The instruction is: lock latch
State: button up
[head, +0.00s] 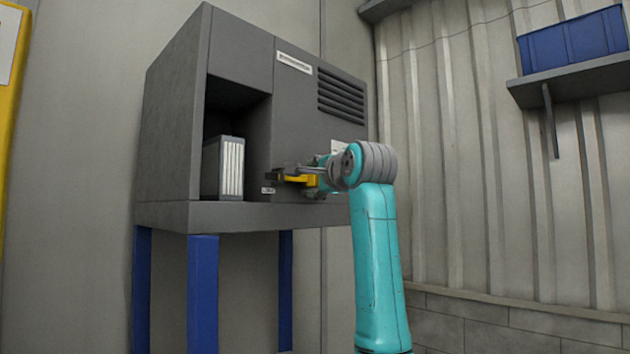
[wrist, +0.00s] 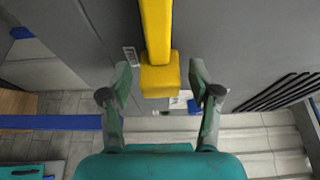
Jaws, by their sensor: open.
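The yellow latch (head: 297,180) is on the front of the grey chassis cabinet (head: 240,215), to the right of its open bay. In the wrist view the latch (wrist: 158,40) is a yellow bar running down from the top edge to a wider block end. My gripper (head: 284,172) is at the latch in the head view and partly covers it. In the wrist view my gripper (wrist: 162,88) is open, with one finger on each side of the block end and a visible gap on both sides. The latch's pivot is not clearly visible.
A grey module (head: 223,168) with a slotted front stands in the open bay. Vent slots (head: 341,97) are at the cabinet's upper right. Blue legs (head: 203,290) hold the cabinet up. A blue crate (head: 573,38) sits on a wall shelf at right, well clear of my arm.

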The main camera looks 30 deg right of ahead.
aim_at(274, 178)
grip_shut()
jog(key=s+a, duration=0.1)
jog(key=a, duration=0.2)
jog(key=s+a, duration=0.1)
jog(key=a, duration=0.2)
jog(key=s+a, duration=0.1)
jog(key=a, duration=0.3)
jog(key=shift+f, duration=0.1)
grip_release()
jog(key=shift+a, duration=0.1)
jog(key=shift+s, duration=0.1)
